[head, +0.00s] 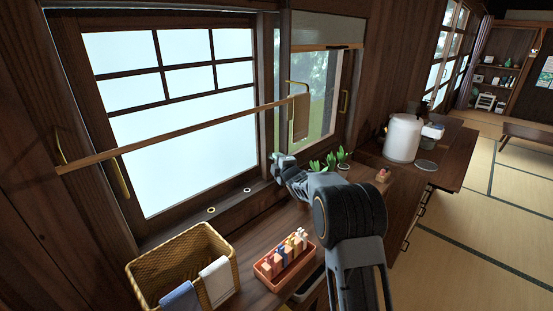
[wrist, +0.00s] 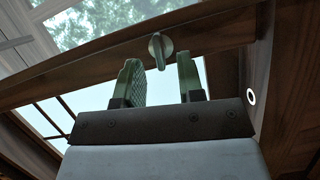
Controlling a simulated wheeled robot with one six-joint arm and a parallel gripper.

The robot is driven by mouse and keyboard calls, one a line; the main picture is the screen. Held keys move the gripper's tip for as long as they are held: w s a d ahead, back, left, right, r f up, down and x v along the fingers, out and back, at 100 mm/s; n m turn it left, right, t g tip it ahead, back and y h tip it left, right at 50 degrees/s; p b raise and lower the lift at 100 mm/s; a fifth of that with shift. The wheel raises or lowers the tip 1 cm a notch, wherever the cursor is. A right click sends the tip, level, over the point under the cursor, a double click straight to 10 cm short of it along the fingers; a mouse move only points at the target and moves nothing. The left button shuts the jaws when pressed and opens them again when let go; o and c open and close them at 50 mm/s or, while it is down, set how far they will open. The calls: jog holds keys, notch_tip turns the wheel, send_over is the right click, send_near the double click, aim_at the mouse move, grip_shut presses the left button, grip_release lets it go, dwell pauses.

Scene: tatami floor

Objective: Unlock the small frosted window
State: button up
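A frosted window (head: 165,120) with a dark lattice frame fills the left of the head view. A narrower window (head: 318,95) to its right shows greenery through clear glass. My gripper (head: 279,160) is near the lower frame between the two windows. In the wrist view my gripper (wrist: 161,82) is open, its two green fingers apart with nothing between them. A small grey turn knob (wrist: 159,50) on a wooden rail lies just beyond the fingertips, between them in the picture. Its lever hangs roughly upright. I cannot tell contact. My arm hides the knob in the head view.
A wooden bar (head: 190,135) crosses in front of the frosted window. Below are a wicker basket (head: 150,275) with cloths, a red tray (head: 262,273) of pegs and potted plants (head: 342,157). A white canister (head: 403,138) stands farther right. Tatami floor (head: 470,245) is open at right.

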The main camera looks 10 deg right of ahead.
jog(key=shift+w+a, duration=0.15)
jog(key=shift+w, duration=0.55)
jog(key=shift+c, duration=0.3)
grip_shut()
